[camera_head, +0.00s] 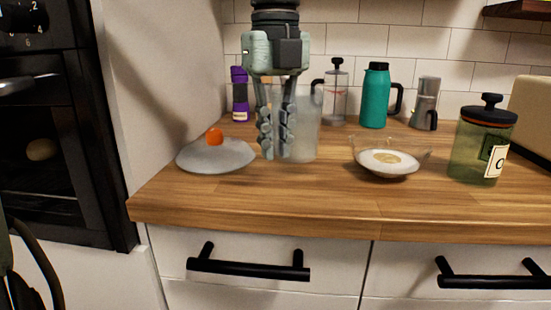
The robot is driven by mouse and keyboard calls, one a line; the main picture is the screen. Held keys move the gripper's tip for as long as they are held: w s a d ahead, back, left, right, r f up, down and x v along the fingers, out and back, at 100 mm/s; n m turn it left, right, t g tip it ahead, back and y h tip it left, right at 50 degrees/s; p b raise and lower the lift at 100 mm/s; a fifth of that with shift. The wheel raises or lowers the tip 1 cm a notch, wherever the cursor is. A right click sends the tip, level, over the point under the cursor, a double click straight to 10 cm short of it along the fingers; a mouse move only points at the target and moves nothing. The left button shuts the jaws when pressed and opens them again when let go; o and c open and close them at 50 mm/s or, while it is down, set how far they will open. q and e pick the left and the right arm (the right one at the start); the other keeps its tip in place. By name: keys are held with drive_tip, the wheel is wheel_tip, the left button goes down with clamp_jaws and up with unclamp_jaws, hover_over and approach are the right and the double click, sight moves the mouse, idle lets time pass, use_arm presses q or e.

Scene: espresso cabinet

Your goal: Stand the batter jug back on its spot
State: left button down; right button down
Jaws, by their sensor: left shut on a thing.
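The batter jug (306,124) is a clear, pale, upright vessel on the wooden counter, left of the middle. My left gripper (275,146) points straight down from above, with its fingers in front of the jug's left side. It is shut on the jug. The fingers hide part of the jug, including where they grip it. The jug's base appears at counter level, but I cannot tell whether it bears on the wood. My right gripper is not in view.
A glass bowl (363,148) and lidded green jar (470,150) stand right. Behind are a purple grinder (240,103), French press (336,97), teal flask (375,101) and moka pot (423,105). The front counter is clear.

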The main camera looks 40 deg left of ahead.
use_arm(q)
wheel_tip(320, 180, down, 4)
drive_tip(key=shift+r, duration=0.25)
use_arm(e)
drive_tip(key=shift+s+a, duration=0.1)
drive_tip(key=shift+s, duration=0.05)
use_arm(q)
drive_tip(key=shift+f, duration=0.1)
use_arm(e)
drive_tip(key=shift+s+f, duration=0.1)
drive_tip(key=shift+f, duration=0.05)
use_arm(q)
drive_tip(key=c, duration=1.8)
unclamp_jaws()
drive_tip(key=shift+c, duration=0.2)
drive_tip(key=shift+o, duration=1.4)
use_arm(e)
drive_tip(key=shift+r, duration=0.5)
